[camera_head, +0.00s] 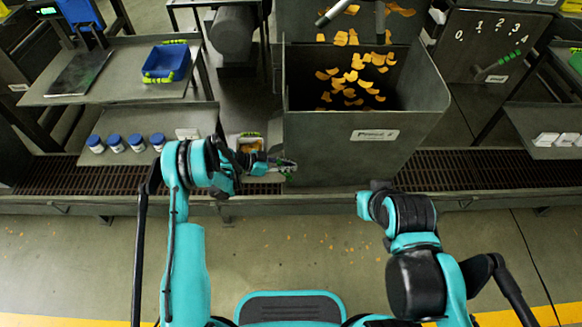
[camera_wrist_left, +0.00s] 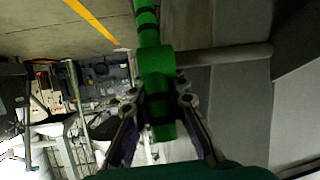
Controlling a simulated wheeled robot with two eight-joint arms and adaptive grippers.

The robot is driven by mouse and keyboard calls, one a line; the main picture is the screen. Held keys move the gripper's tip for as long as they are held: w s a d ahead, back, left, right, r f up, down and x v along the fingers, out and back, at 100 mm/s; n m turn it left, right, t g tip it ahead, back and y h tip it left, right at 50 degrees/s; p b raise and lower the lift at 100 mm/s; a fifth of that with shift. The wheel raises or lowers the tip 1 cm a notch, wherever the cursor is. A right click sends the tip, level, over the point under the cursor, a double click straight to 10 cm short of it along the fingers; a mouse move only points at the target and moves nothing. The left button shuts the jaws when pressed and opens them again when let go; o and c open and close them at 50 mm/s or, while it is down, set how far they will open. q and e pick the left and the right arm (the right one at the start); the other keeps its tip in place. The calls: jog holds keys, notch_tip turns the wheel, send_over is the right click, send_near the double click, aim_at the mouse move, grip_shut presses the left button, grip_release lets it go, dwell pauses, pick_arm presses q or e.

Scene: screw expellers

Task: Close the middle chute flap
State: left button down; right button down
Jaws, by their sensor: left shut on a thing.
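A green handle (camera_wrist_left: 150,65) with dark bands runs between the fingers of my left gripper (camera_wrist_left: 158,98) in the left wrist view, and the gripper is shut on it. A grey bar (camera_wrist_left: 230,55) runs right from beside the handle towards grey metal panels. In the head view my left gripper (camera_head: 278,165) is at the lower left side of the large middle grey bin (camera_head: 350,150). The flap itself cannot be made out clearly in either view. My right arm ends in front of the bin's lower right, where its gripper (camera_head: 380,187) barely shows.
The middle bin holds orange chips (camera_head: 350,92). On the left, a shelf carries several blue-capped jars (camera_head: 135,142), and a blue tray (camera_head: 166,62) sits on the upper table. A dial panel (camera_head: 490,45) stands back right. The floor in front is mostly clear.

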pick_arm(q)
jog(key=shift+a+h, duration=0.15)
jog(key=shift+h, duration=0.35)
jog(key=shift+r, duration=0.1)
jog(key=c, duration=1.5)
grip_release()
jog(key=shift+o, duration=0.2)
jog(key=shift+a, duration=0.1)
jog(key=v, duration=1.2)
